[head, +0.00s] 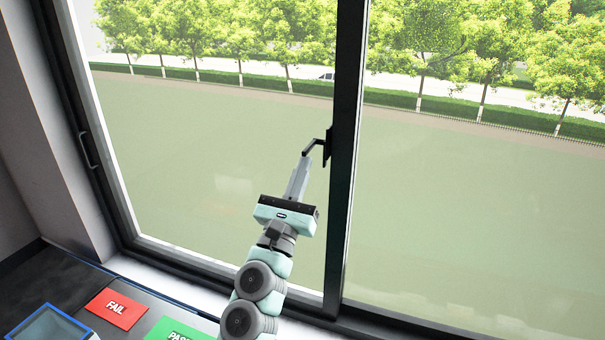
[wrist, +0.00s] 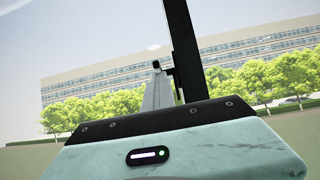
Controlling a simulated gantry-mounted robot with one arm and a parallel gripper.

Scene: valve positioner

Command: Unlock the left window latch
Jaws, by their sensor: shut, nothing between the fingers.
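A black latch (head: 327,147) is fixed to the dark middle post of the window in the head view. Its short bent lever reaches left and down from the post. My gripper (head: 304,160) is shut and empty, with its tip at the outer end of this lever. Whether they touch cannot be told. In the wrist view, my gripper (wrist: 156,70) points up beside the dark post, and the dark latch (wrist: 169,72) shows just to its right, partly hidden by the fingers.
The left pane's dark side frame carries a slim pull handle (head: 88,149). Below the sill lie a red FAIL card (head: 117,308), a green PASS card (head: 172,330) and a blue-rimmed tray (head: 75,319). The dark middle post (head: 343,200) stands close right of my gripper.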

